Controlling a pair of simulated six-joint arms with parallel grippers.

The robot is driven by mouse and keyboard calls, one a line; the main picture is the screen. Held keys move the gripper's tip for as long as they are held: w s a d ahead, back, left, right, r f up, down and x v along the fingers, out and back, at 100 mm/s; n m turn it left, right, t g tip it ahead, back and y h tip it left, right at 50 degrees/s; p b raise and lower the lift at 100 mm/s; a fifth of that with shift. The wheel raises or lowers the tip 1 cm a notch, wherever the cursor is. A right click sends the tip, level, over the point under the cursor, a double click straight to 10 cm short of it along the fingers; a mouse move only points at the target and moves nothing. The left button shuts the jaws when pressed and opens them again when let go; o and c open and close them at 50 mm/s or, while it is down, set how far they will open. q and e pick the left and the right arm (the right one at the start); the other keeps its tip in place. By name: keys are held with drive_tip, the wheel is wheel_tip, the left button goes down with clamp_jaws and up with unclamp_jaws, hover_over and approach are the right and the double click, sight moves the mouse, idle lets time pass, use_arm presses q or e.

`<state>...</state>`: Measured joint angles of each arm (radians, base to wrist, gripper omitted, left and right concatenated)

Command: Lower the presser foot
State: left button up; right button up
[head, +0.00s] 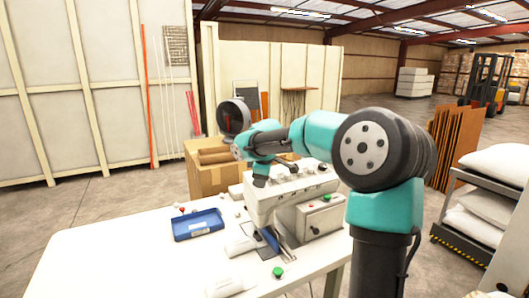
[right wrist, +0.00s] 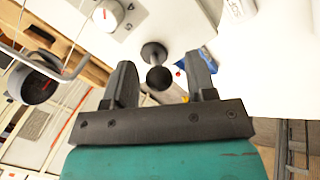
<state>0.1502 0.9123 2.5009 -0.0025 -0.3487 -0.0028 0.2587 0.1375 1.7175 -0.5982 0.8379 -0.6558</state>
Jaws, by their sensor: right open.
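The white sewing machine (head: 285,195) stands on the white table, with dials along its upper front. In the right wrist view, a dark lever with a round black knob (right wrist: 159,77) sticks out from its white body. My right gripper (right wrist: 161,74) is open, with one finger on each side of the knob; I cannot tell whether either finger touches it. In the head view this gripper (head: 260,181) is at the left end of the machine's top. The presser foot itself is not clearly visible. My left gripper is not in view.
A blue tray (head: 198,225) lies on the table (head: 110,250) left of the machine. A cardboard box (head: 208,172) stands behind it. The table's left front is clear.

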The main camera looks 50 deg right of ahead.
drive_tip(key=v, duration=1.5)
drive_tip(key=shift+r, duration=0.2)
